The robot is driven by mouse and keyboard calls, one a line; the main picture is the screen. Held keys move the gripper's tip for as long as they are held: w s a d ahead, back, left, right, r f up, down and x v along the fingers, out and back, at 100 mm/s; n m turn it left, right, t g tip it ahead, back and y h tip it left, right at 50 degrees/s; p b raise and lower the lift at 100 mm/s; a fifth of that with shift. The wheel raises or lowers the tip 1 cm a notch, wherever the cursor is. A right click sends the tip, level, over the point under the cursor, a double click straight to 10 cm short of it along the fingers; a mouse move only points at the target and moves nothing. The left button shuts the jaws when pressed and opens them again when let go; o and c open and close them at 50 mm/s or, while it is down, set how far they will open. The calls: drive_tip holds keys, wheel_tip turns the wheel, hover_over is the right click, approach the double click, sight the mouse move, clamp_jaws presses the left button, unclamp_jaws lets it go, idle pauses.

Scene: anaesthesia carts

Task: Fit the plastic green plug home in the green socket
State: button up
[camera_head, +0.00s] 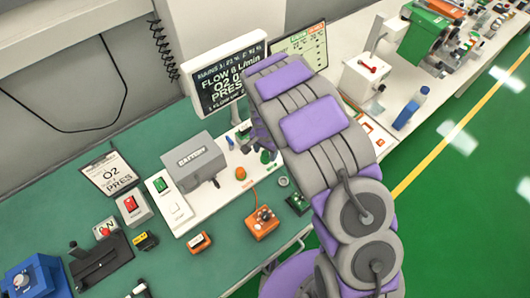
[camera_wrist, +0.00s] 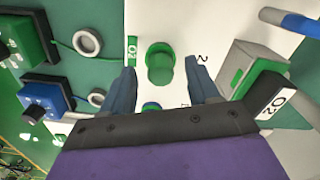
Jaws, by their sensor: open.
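A green round cylinder (camera_wrist: 160,66) stands on a white panel (camera_wrist: 185,22) between my gripper's fingers in the wrist view. I cannot tell for certain whether it is the plug or the socket. A green round piece (camera_head: 266,157) on the white panel shows beside my arm in the head view. My gripper (camera_wrist: 161,82) is open, one dark finger on each side of the cylinder, with a gap on both sides. My arm hides the gripper in the head view.
A grey ring (camera_wrist: 88,42) and a green box (camera_wrist: 24,38) lie left. An orange knob (camera_head: 240,173), a grey box (camera_head: 194,160) and a monitor (camera_head: 228,75) stand around the panel.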

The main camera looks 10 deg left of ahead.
sight(266, 153)
wheel_tip(266, 153, up, 15)
drive_tip(key=p, duration=0.1)
drive_tip(key=shift+w+r, duration=0.1)
idle(0.5)
